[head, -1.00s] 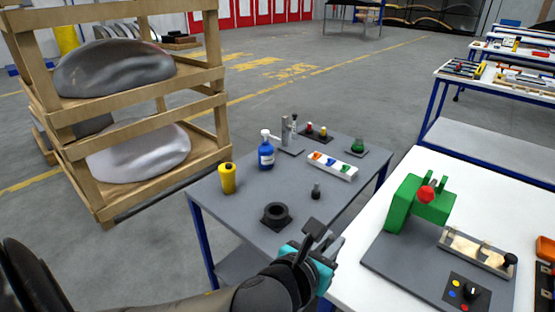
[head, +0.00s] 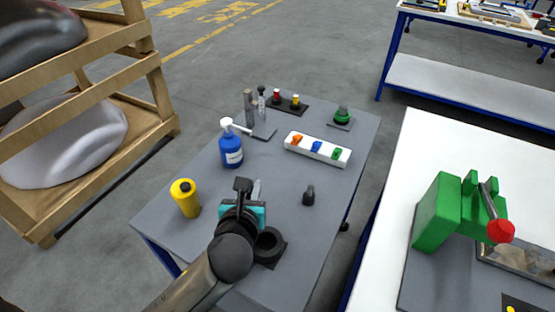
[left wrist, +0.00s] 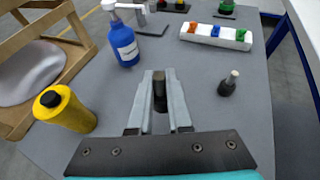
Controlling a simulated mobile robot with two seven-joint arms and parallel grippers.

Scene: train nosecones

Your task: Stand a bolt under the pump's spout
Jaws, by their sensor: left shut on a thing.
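The blue pump bottle (head: 232,152) stands at the left of the grey table, its white spout (head: 240,128) pointing right. It also shows in the left wrist view (left wrist: 124,42). My left gripper (head: 250,190) is over the table in front of the bottle, apart from it. Its fingers (left wrist: 160,88) are shut on a dark, narrow piece (left wrist: 159,92), which looks like a bolt; the fingers hide part of it. My right gripper is out of view.
A yellow bottle (head: 186,199) stands left of the gripper. A black ring (head: 268,246) lies close in front. Beyond are a white block with coloured pieces (head: 318,149), a grey stand (head: 250,108) and a green item (head: 342,115). Bare tabletop surrounds the small dark piece.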

